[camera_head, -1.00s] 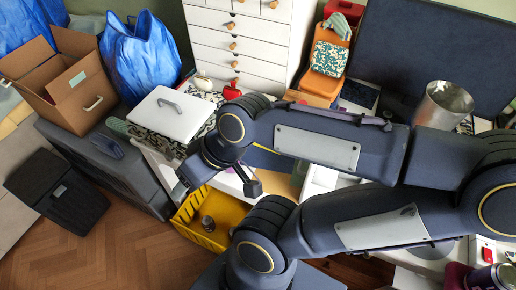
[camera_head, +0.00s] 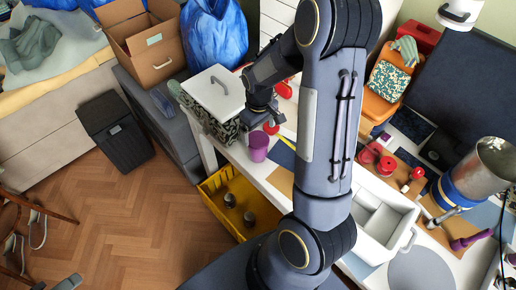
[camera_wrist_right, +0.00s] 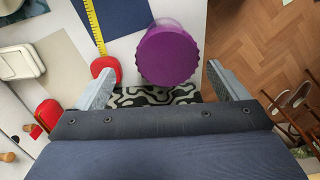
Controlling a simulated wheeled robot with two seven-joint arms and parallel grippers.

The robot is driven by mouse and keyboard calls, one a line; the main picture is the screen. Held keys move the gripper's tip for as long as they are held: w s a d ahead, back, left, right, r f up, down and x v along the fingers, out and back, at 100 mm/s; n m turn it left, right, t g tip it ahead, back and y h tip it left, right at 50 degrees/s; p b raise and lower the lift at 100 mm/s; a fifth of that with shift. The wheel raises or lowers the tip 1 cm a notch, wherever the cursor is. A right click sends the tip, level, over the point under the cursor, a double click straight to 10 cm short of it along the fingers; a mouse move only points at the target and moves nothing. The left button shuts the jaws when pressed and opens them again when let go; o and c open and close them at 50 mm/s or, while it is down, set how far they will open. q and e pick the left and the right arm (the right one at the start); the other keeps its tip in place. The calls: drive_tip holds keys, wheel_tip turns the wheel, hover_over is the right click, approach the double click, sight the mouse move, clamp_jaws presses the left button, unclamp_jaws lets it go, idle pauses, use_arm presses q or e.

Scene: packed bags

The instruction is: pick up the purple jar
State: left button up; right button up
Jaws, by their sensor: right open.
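The purple jar (camera_head: 258,146) stands upright on the white table, near its front edge, just in front of the patterned box. In the right wrist view the jar (camera_wrist_right: 168,55) shows its round purple lid, between and just beyond the two fingers. My right gripper (camera_head: 260,120) is open and empty, pointing down close behind the jar. In the wrist view the fingers (camera_wrist_right: 160,78) are spread wider than the jar; I cannot tell whether either touches it. My left gripper is not in view.
A red item (camera_wrist_right: 105,66) lies beside one fingertip, next to a yellow ruler (camera_wrist_right: 93,25). The patterned box with a white lid (camera_head: 215,92) stands behind the jar. A yellow crate (camera_head: 222,200) sits below the table edge. A white container (camera_head: 385,222) stands to the right.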

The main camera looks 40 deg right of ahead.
sight(257, 139)
drive_tip(key=f, duration=0.4)
drive_tip(key=f+p, duration=0.1)
drive_tip(key=f, duration=0.1)
drive_tip(key=shift+s+a, duration=0.2)
drive_tip(key=shift+a, duration=0.2)
drive_tip(key=c, duration=1.2)
drive_tip(key=shift+c, duration=0.2)
